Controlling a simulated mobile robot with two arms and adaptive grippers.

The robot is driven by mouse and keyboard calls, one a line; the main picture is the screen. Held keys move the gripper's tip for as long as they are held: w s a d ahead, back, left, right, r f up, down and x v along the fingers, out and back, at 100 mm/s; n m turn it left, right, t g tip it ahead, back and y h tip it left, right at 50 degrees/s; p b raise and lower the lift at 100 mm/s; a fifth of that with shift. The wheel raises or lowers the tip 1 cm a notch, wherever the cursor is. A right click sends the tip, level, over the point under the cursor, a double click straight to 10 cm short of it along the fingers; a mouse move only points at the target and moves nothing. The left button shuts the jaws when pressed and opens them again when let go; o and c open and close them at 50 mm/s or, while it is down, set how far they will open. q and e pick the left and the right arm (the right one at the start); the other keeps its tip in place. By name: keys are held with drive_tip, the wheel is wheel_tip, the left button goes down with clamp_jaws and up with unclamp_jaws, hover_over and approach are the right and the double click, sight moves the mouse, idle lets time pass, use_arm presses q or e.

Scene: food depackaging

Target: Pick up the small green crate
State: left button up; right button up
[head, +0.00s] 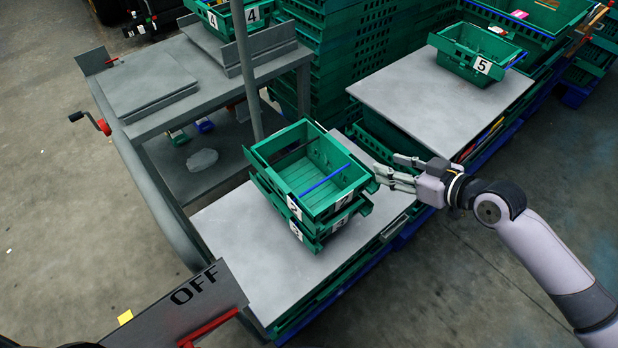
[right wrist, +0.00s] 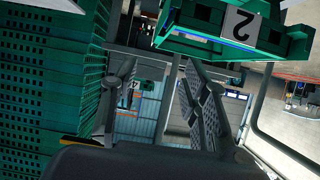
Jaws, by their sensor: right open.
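A small green crate (head: 319,209) labelled 2 sits on top of another green crate (head: 318,233) on the grey tabletop, in the middle of the head view. It is open at the top and looks empty, with a blue strip along its inner side. In the right wrist view the crate (right wrist: 196,22) shows at the upper right with its 2 label. My right gripper (head: 388,168) is open and empty, just right of the stack, fingers pointing towards it. The fingers (right wrist: 157,72) are spread in the right wrist view; contact with the crate is not clear. My left gripper is not in view.
A green crate labelled 5 (head: 455,63) stands on a grey board (head: 420,105) at the upper right. Tall stacks of green crates (head: 335,60) rise behind. A grey metal frame (head: 150,140) with a vertical post (head: 248,70) stands left. An OFF plate (head: 190,310) is at lower left.

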sight(343, 149)
drive_tip(key=x, duration=1.7)
drive_tip(key=shift+a+r, duration=0.15)
drive_tip(key=shift+a, duration=0.1)
drive_tip(key=shift+c, duration=0.4)
clamp_jaws()
drive_tip(key=shift+r, duration=0.1)
